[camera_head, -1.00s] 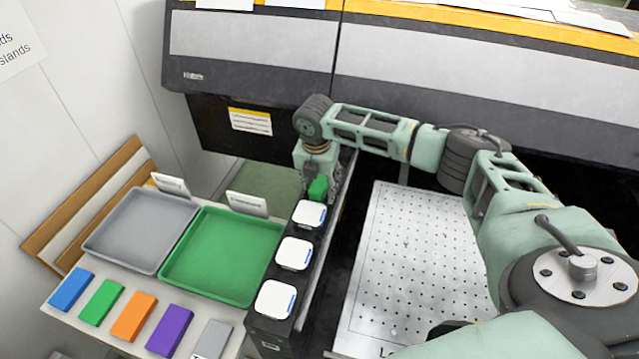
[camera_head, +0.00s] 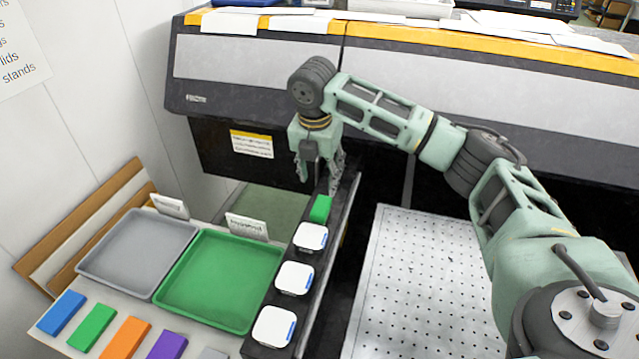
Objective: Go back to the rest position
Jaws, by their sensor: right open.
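My right gripper (camera_head: 318,178) is open and empty. It points down above the far end of the dark rack (camera_head: 337,235). A green block (camera_head: 321,208) stands in the far end of that rack, just below the fingers and apart from them. My left gripper is not in view.
Several white square-topped bottles (camera_head: 294,277) stand in a row in the rack. A green tray (camera_head: 215,322) and a grey tray (camera_head: 105,281) lie to its left, with coloured blocks (camera_head: 97,327) in front. A perforated metal plate (camera_head: 440,285) is at right. A large machine (camera_head: 470,90) stands behind.

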